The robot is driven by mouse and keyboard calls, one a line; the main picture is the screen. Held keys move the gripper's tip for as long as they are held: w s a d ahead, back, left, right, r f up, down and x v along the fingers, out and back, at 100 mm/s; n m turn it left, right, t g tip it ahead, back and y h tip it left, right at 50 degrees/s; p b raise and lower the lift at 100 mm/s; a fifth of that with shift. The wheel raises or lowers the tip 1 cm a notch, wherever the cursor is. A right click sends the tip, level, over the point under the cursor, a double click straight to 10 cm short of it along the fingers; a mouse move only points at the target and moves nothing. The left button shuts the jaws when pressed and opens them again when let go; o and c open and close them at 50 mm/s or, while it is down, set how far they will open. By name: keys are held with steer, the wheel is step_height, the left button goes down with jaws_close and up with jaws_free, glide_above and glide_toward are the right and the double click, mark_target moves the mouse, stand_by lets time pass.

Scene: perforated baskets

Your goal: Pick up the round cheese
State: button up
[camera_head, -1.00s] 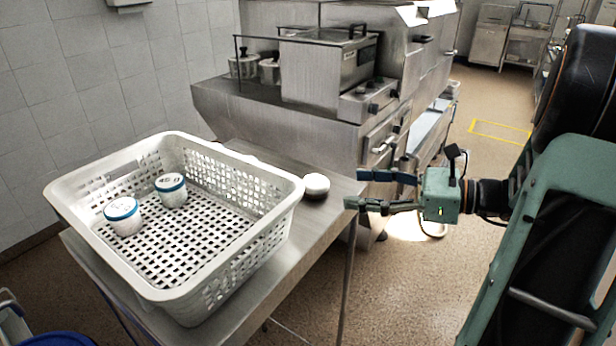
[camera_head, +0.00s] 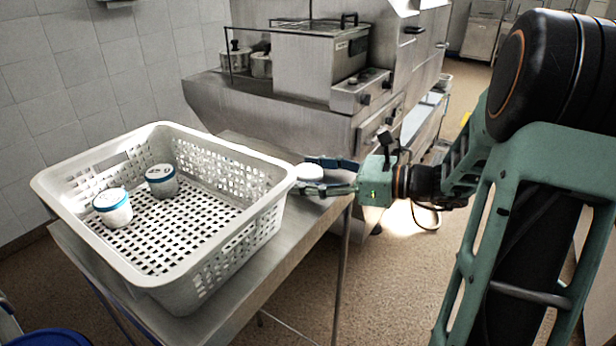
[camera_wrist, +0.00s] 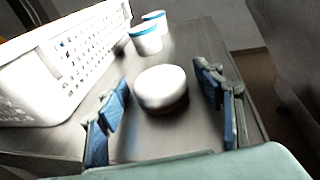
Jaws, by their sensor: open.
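The round cheese (camera_head: 309,171) is a white, smooth, flat-topped disc on the metal table, just right of the basket. It also shows whole in the wrist view (camera_wrist: 162,88). My gripper (camera_head: 303,177) is open, reaching in from the right with its two blue-padded fingers level with the cheese. In the wrist view my gripper (camera_wrist: 160,84) has one finger on each side of the cheese, with a visible gap on both sides. In the head view the fingers partly cover the cheese's lower edge.
A white perforated basket (camera_head: 150,283) stands close to the cheese and holds two blue-rimmed white tubs (camera_head: 113,208). In the wrist view two similar tubs (camera_wrist: 146,42) show beyond the cheese, seemingly beside the basket. The metal table (camera_head: 277,268) has bare room around the cheese.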

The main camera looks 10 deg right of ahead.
steer(key=c, duration=1.3)
